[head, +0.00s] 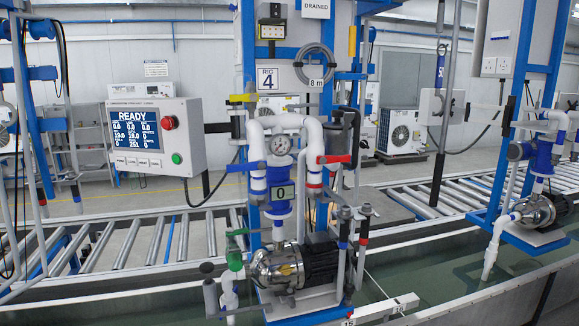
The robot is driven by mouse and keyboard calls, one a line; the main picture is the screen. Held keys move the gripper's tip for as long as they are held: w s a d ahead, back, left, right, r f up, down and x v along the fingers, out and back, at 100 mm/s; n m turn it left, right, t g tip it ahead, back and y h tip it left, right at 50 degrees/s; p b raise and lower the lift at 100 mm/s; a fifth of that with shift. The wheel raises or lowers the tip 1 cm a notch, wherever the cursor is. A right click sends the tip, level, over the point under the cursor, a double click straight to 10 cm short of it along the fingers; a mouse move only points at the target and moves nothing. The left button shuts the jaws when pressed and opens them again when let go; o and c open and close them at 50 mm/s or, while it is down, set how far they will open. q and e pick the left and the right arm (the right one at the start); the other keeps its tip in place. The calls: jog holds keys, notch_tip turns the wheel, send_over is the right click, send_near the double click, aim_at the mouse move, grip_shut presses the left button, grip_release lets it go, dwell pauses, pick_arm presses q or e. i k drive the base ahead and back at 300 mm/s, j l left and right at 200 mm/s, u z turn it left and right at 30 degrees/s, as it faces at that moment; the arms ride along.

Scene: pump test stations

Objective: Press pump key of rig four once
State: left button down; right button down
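A row of small white keys lies under the screen; the leftmost key (120,162) seems to read PUMP, but the print is tiny. A red button (169,123) and a green button (177,158) sit on the box's right side. The pump (280,268) with its dark motor stands low on the rig. Neither of my grippers is in view.
Roller conveyors (140,240) run behind the rig, and a water trough (420,275) lies below it. A green-handled valve (235,258) and white pipes (313,150) stand right of the control box. Another rig (540,150) stands at the right. The space before the control box looks clear.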

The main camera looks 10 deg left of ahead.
aim_at(121, 160)
jog(key=u, duration=1.3)
